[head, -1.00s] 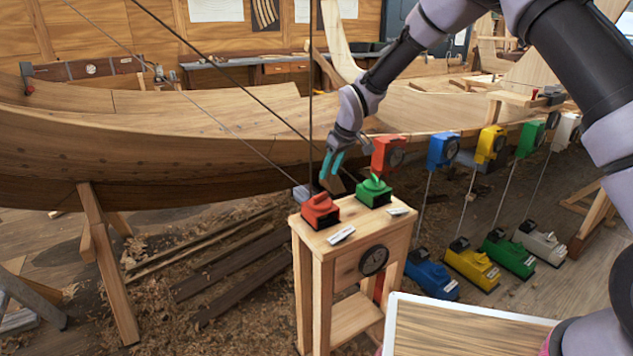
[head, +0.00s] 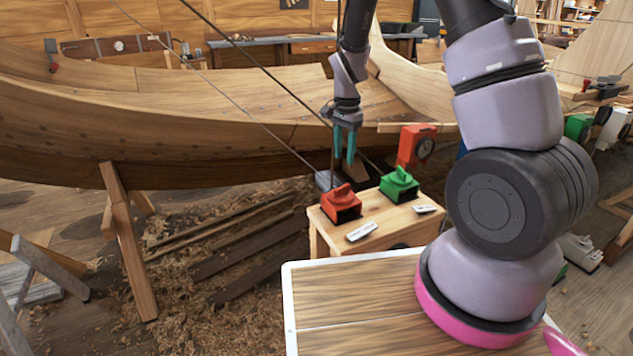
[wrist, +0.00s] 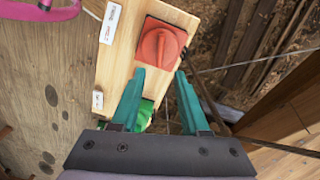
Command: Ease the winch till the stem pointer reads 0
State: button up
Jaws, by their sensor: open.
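A red winch switch (head: 341,203) with a raised knob sits on a small wooden stand (head: 378,230), beside a green one (head: 398,185). My gripper (head: 344,163) is open and empty above and behind the red switch, fingers pointing down. In the wrist view the red switch (wrist: 160,45) lies just beyond the open teal fingertips (wrist: 160,72), apart from them. The green switch (wrist: 144,116) is partly hidden behind a finger. A red gauge box (head: 415,147) stands behind the stand. The dial on the stand's front is almost wholly hidden, and I cannot read a pointer.
The planked hull (head: 180,125) runs across behind the stand. Taut dark cables (head: 262,82) slant down near my gripper. My arm hides much of the right side.

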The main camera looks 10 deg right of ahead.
aim_at(342, 186)
notch_tip(342, 186, down, 11)
jog(key=shift+r, duration=0.15)
dwell(0.4)
grip_shut()
